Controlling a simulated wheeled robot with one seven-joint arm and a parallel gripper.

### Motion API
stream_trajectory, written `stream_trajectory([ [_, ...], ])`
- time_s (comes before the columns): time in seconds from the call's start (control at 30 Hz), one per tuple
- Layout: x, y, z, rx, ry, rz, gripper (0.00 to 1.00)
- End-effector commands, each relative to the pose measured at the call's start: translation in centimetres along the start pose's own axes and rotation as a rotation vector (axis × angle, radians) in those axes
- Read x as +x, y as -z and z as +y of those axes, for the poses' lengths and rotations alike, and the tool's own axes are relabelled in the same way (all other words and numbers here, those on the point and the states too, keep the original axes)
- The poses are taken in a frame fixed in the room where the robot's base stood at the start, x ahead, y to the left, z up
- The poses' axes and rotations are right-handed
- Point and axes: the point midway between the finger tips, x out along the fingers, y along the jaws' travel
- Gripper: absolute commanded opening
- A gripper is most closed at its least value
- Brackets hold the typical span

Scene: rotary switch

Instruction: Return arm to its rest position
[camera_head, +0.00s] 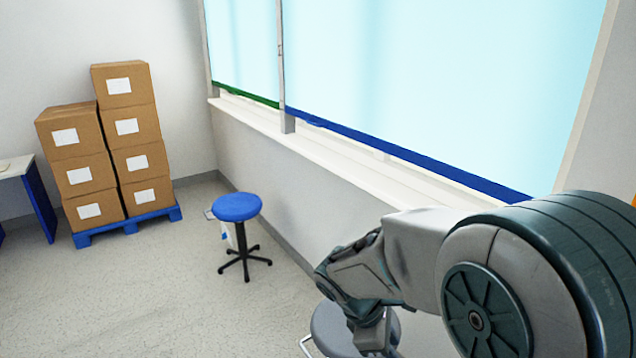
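My arm (410,255) shows at the lower right. Its large round dark green and grey joint is near the camera. The arm reaches left from there to a darker bent joint (350,275), then turns down toward the bottom edge. The fingers of my gripper cannot be made out, so its opening is not shown. No rotary switch is in view.
A blue-topped stool (237,207) stands on open floor left of my arm. A grey round seat-like thing (333,328) is partly hidden behind my arm. Stacked boxes (127,128) sit on a blue pallet (128,226). A windowed wall (300,190) runs along the right.

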Motion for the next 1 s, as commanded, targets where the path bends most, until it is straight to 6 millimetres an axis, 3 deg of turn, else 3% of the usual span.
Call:
stream_trajectory([
  [0.03, -1.9, -2.0, -0.5, 0.124, 0.017, 0.051, 0.22],
  [0.2, -5.6, -5.8, -2.9, 0.531, 0.093, 0.204, 0.22],
  [0.5, -11.2, -10.0, -6.3, 1.155, 0.231, 0.433, 0.22],
  [0.7, -12.6, -10.7, -7.3, 1.335, 0.282, 0.499, 0.22],
  [1.0, -12.6, -10.7, -7.3, 1.355, 0.288, 0.506, 0.22],
])
